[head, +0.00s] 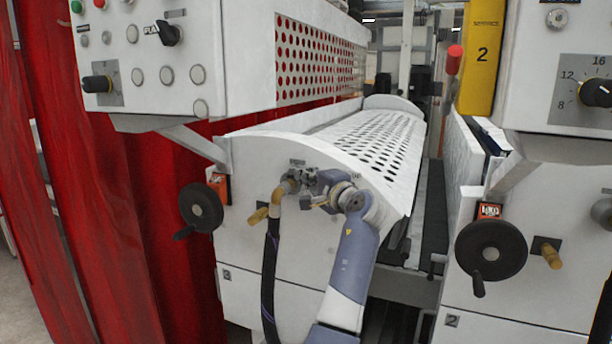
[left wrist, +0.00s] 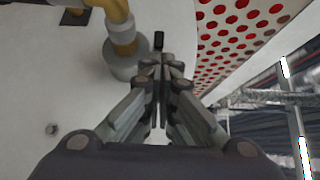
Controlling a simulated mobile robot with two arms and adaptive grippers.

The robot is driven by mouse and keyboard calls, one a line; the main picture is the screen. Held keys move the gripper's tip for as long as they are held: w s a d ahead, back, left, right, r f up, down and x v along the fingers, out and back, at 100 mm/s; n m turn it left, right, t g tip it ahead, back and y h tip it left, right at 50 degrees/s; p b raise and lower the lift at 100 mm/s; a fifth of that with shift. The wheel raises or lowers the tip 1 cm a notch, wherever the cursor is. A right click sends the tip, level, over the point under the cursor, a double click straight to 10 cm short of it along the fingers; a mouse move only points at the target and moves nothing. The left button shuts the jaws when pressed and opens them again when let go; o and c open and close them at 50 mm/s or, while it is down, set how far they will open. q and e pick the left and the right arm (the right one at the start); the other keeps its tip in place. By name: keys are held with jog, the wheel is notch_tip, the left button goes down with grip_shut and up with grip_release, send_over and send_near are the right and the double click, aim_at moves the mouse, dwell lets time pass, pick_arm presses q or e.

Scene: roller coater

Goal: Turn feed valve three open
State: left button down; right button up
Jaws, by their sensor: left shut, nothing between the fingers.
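The machine unit marked 3 (head: 238,240) has a feed pipe on its white front, with a brass elbow (head: 284,190) and a dark hose (head: 270,270) hanging from it. In the left wrist view the brass elbow (left wrist: 120,32) rises from a grey round collar (left wrist: 126,58). A small black piece (left wrist: 158,41), perhaps the valve's lever, stands just beyond my fingertips; I cannot tell if they touch it. My left gripper (head: 312,182) is shut and empty close beside the elbow. It also shows in the left wrist view (left wrist: 160,66). The gripper partly hides the valve. My right gripper is not in view.
A black handwheel (head: 201,207) and a brass-coloured handle (head: 258,216) sit left of the hose. Unit 2 on the right has its own handwheel (head: 491,250). A control panel (head: 150,55) overhangs at upper left. A perforated white guard (head: 375,140) lies behind the gripper.

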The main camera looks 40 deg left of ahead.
aim_at(293, 177)
pick_arm(q)
jog(key=shift+s+a+f+p, duration=0.2)
jog(key=shift+s+a+p, duration=0.1)
jog(key=shift+s+a, duration=0.8)
jog(key=shift+s+d, duration=0.1)
jog(key=shift+s, duration=0.05)
